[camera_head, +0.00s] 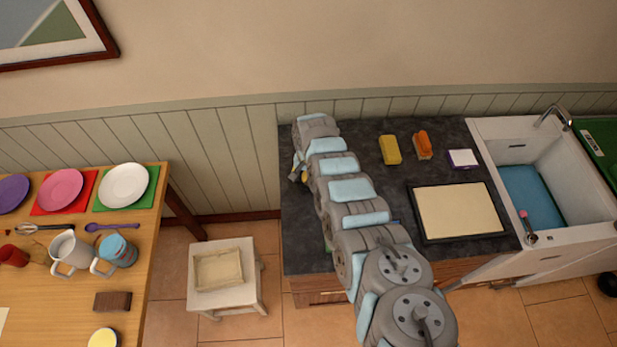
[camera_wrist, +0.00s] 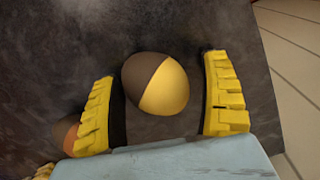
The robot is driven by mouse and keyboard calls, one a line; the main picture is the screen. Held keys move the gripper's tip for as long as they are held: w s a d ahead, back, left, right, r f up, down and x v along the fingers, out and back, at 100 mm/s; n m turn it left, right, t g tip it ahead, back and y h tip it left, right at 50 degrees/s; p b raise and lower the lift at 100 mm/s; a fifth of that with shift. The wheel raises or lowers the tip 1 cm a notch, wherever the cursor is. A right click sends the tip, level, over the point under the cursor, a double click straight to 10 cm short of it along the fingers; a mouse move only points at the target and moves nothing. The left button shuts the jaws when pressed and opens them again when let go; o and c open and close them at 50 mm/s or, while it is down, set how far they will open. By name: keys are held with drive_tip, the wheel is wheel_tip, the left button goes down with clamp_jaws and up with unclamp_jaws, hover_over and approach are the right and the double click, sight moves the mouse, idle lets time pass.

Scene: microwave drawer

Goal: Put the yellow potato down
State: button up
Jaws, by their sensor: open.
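The yellow potato (camera_wrist: 168,92) rests on the dark countertop (camera_wrist: 40,45) in the wrist view, between my two fingers. Its right part is bright yellow and its upper left part is dark brown, perhaps shadow. My gripper (camera_wrist: 160,70) is open, with ribbed yellow fingers on either side of the potato. Gaps of bare counter show between each finger and the potato. In the head view my gripper (camera_head: 297,168) is at the left edge of the counter, mostly behind my arm, and the potato is hidden there.
An orange-brown rounded thing (camera_wrist: 66,134) is partly hidden behind the left finger. The counter also holds a yellow sponge (camera_head: 390,149), an orange item (camera_head: 423,145) and a dark-framed board (camera_head: 413,215). A sink (camera_head: 480,135) is at right, a stool (camera_head: 230,302) and laid table (camera_head: 60,330) at left.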

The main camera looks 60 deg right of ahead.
drive_tip(key=shift+f, duration=0.1)
drive_tip(key=shift+d+r, duration=0.1)
drive_tip(key=shift+r, duration=1)
drive_tip(key=shift+a+r+p, duration=0.2)
drive_tip(key=shift+r+p, duration=0.1)
drive_tip(key=shift+r, duration=0.4)
drive_tip(key=shift+r+b, duration=0.35)
drive_tip(key=shift+r, duration=1.65)
wheel_tip(320, 180, up, 10)
drive_tip(key=p, duration=0.1)
drive_tip(key=shift+p, duration=0.35)
drive_tip(key=shift+a, duration=0.1)
